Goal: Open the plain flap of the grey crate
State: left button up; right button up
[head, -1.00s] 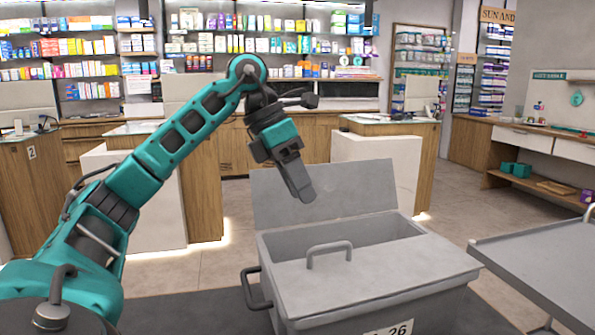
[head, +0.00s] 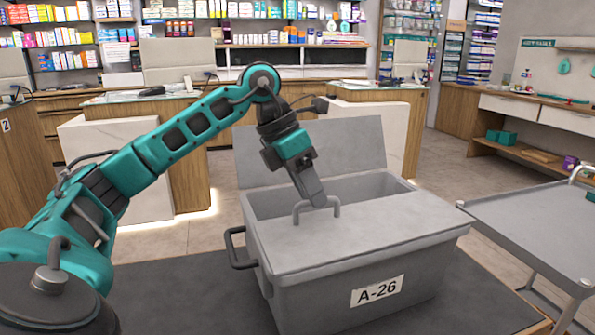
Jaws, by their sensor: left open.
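The grey crate (head: 325,292) stands in front of me with an A-26 label on its near side. Its plain flap (head: 345,143), with no handle on it, stands raised at the far side, leaning slightly back. The other flap (head: 375,232) lies shut over the near part and carries a grey loop handle (head: 301,212). An open gap shows between the two flaps. My left gripper (head: 318,200) points down above the crate, open, its fingertips overlapping the loop handle in the picture. I cannot tell whether they touch it. My right gripper is out of view.
A grey side handle (head: 236,248) sticks out from the crate's left. A grey metal cart (head: 535,232) stands close on the right. White-fronted counters (head: 120,178) stand behind, with clear floor between them and the crate.

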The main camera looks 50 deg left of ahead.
pick_arm(q)
jog(key=shift+w+d+f, duration=0.2)
jog(key=shift+d+f, duration=0.05)
jog(key=shift+f, duration=0.4)
jog(key=shift+c, duration=0.2)
grip_shut()
jog(key=shift+r, duration=0.1)
jog(key=shift+s+d+r+p, duration=0.1)
jog(key=shift+d+r+p, duration=0.1)
jog(key=shift+r+p, duration=0.45)
jog(key=shift+d+r, duration=0.1)
